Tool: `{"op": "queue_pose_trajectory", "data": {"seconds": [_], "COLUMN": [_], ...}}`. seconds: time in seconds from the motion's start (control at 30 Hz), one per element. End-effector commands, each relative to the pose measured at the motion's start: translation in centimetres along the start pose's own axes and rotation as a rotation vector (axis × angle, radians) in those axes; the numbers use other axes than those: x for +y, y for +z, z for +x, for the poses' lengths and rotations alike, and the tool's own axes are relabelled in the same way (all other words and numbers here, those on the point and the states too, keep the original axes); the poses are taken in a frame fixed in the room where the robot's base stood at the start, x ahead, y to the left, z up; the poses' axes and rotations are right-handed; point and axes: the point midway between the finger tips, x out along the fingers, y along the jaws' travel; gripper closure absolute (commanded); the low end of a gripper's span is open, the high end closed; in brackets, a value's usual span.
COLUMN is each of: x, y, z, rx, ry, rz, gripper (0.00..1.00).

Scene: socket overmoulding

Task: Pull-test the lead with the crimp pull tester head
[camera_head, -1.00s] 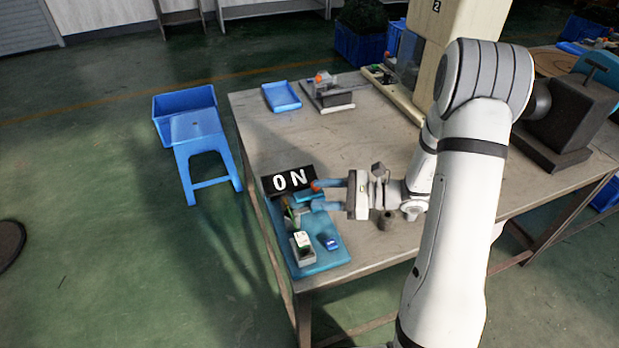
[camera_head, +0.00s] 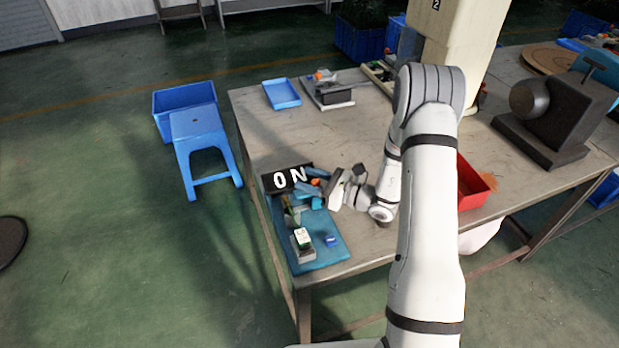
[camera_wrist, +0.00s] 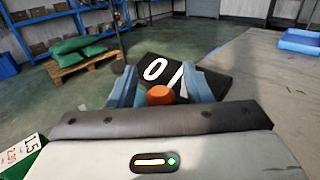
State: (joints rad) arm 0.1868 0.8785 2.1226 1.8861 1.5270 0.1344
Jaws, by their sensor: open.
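A small orange knob or cap (camera_head: 316,182) sits between the fingers. In the wrist view the orange part (camera_wrist: 160,95) lies between the two fingers, with a gap to each side. A blue tester-like body (camera_head: 300,200) stands below the fingers, partly hidden by them. I cannot tell which part is the pull tester head, and I cannot make out the lead.
A white and green block (camera_head: 302,238) in a grey holder and a small blue piece (camera_head: 330,240) are on the mat. A red bin (camera_head: 474,184) is right of my arm. A blue tray (camera_head: 281,93) and a grey fixture (camera_head: 330,92) are at the back. The table middle is clear.

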Motion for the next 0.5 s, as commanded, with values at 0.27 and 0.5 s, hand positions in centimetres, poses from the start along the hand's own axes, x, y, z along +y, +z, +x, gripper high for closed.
{"op": "queue_pose_trajectory", "data": {"seconds": [0.27, 0.5], "x": [-0.01, -0.01], "y": [0.00, 0.01], "z": [0.21, 0.19], "rx": [0.000, 0.000], "ry": [0.000, 0.000], "rz": [-0.001, -0.001], "gripper": [0.55, 0.75]}}
